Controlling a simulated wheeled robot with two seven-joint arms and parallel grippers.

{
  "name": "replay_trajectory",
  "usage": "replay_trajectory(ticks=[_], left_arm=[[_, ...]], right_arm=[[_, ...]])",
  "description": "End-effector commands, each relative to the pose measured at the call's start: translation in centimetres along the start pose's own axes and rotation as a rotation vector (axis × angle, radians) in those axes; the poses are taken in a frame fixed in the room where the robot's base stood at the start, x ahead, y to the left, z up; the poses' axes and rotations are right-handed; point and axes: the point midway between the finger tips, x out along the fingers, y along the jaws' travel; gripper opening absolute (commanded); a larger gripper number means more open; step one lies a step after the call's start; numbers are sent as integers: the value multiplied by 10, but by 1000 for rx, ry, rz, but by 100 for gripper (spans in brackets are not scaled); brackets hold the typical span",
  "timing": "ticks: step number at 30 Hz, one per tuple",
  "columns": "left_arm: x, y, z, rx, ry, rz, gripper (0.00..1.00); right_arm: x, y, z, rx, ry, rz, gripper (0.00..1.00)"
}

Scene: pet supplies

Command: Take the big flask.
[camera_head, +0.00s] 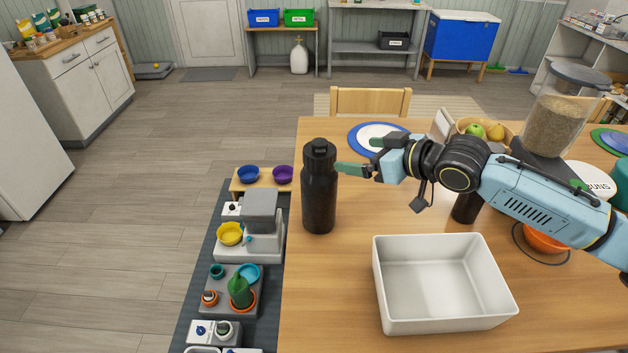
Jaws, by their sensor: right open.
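The big flask (319,195) is tall and black with a dark cap, and stands upright near the left edge of the wooden table. My right gripper (358,156) is just to the right of its upper part, with its green-tipped fingers pointing left towards it. The gripper is open and empty. The near finger's tip appears close to the flask's side; I cannot tell if it touches. A smaller dark cylinder (466,208) stands to the right, partly hidden under my right arm. My left gripper is not in view.
A white bin (443,327) stands on the table (330,310) in front of my right arm. A grain dispenser (558,115), a fruit bowl (505,148) and an orange bowl (545,238) are at the right. A blue-rimmed plate (355,138) lies behind the gripper. Pet feeders (262,210) stand on the floor at left.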

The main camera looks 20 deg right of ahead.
Motion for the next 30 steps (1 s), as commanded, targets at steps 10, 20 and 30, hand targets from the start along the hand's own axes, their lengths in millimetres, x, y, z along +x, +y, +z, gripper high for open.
replay_trajectory(ticks=[10, 20, 30], left_arm=[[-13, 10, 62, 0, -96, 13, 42], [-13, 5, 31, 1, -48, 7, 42], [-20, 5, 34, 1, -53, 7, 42]], right_arm=[[61, -1, -2, 2, 0, 0, 94], [85, -2, -3, 0, 0, -1, 94], [124, -4, -4, -1, 0, 0, 94]])
